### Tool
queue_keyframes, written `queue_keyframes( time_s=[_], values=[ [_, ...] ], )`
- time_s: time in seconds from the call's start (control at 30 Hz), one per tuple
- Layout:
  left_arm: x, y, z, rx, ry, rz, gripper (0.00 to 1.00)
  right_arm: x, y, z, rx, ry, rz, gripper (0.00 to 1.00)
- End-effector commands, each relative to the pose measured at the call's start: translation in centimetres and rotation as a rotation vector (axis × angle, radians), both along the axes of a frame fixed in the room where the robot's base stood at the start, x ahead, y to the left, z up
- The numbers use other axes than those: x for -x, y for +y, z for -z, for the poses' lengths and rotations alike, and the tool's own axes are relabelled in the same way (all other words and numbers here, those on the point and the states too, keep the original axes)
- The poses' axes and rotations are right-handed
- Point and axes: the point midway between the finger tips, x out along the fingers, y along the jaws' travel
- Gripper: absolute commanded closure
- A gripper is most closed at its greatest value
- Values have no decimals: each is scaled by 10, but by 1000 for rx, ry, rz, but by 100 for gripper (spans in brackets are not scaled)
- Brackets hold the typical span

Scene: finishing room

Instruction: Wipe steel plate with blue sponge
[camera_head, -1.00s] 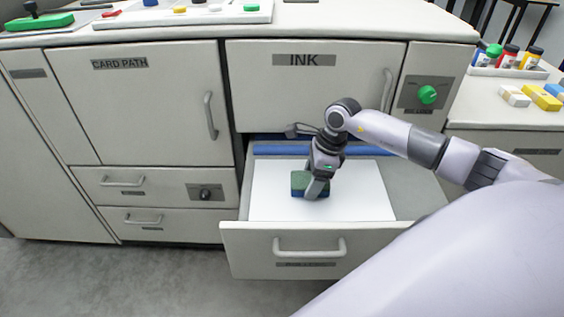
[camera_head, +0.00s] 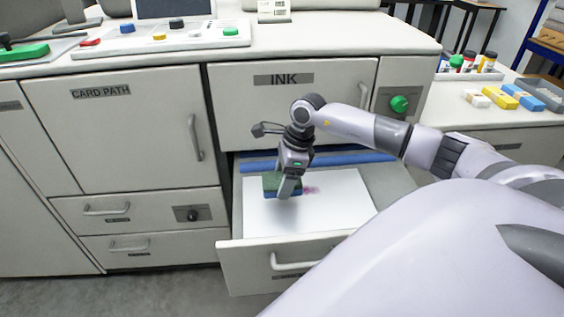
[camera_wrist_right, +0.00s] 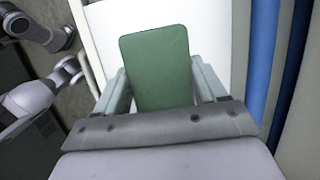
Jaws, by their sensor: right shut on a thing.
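The steel plate (camera_head: 335,205) looks like a flat white sheet lying in the open drawer under the INK door. A small pink smear (camera_head: 311,190) shows on it just right of the sponge. The sponge (camera_head: 271,184) has a green top and a blue lower layer. My right gripper (camera_head: 287,187) is shut on it and points down over the plate's left part. Whether the sponge touches the plate is hard to tell. In the right wrist view the sponge's green face (camera_wrist_right: 160,65) sits between the two fingers. My left gripper is not in view.
The drawer front (camera_head: 285,262) stands pulled out, with a blue roller (camera_head: 345,160) at its back. The INK door (camera_head: 290,110) is closed above. On the side counter are sponge-like blocks (camera_head: 503,98) and ink bottles (camera_head: 470,62).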

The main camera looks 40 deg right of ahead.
Motion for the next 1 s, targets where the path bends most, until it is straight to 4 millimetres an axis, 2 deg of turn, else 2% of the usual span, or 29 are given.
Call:
queue_keyframes(
  time_s=[0.1, 0.3, 0.7, 0.87, 1.0],
  values=[
    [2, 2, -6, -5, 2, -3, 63, 0, -3, -15, 0, 0, 2, 53],
    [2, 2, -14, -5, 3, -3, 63, 1, -6, -28, 0, 0, 6, 53],
    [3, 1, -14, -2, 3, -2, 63, 1, -5, -29, 0, -1, -3, 53],
    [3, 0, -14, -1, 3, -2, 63, 1, 15, -31, 2, -1, -151, 53],
    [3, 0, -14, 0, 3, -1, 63, 4, 51, -38, 10, -4, -463, 53]
  ],
)
